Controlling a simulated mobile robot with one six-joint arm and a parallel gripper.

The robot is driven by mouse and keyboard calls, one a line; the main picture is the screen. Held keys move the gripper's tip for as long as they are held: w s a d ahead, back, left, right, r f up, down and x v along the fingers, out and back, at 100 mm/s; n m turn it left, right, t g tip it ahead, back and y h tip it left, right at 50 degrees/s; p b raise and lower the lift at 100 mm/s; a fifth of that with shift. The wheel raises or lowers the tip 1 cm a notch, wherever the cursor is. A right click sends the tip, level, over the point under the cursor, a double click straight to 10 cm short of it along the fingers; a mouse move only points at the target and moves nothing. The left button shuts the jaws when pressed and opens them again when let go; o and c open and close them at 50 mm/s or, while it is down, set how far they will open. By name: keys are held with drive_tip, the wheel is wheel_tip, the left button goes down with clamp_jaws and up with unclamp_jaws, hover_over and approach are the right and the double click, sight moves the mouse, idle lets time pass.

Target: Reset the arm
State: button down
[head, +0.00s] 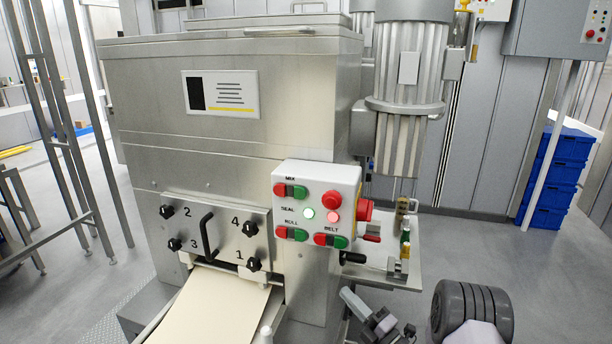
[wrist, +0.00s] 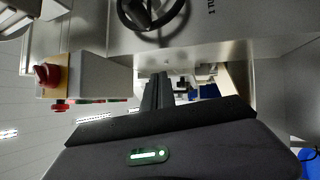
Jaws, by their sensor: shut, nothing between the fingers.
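My gripper (wrist: 158,80) shows in the wrist view with its dark fingers together and nothing between them. They point toward the steel machine's underside and side, and no contact can be made out. In the head view, part of my arm shows at the lower right, in front of the machine (head: 240,95). The white control box (head: 318,171) with red and green buttons is on the machine's front. It also shows at the left of the wrist view (wrist: 100,78), with a red knob on a yellow plate.
A pale dough sheet (head: 212,306) comes out below the numbered knobs. A small steel shelf (head: 390,272) holds small bottles close to my arm. A black handwheel (wrist: 150,12) is at the top of the wrist view. Blue crates (head: 557,175) stand at the right, with open floor before them.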

drive_tip(key=s+a+r+n+g+y, duration=0.2)
drive_tip(key=s+a+r+n+g, duration=1.3)
drive_tip(key=n, duration=0.6)
drive_tip(key=s+d+r+n+g+h, duration=0.1)
drive_tip(key=s+d+r+n+h, duration=0.15)
drive_tip(key=s+n+h, duration=0.65)
drive_tip(key=s+d+n+t+h, duration=0.4)
drive_tip(key=s+d+n+t, duration=0.1)
drive_tip(key=s+d+n, duration=0.6)
drive_tip(key=shift+s+d+r, duration=0.15)
drive_tip(key=shift+s+r, duration=0.25)
drive_tip(key=shift+s, duration=0.1)
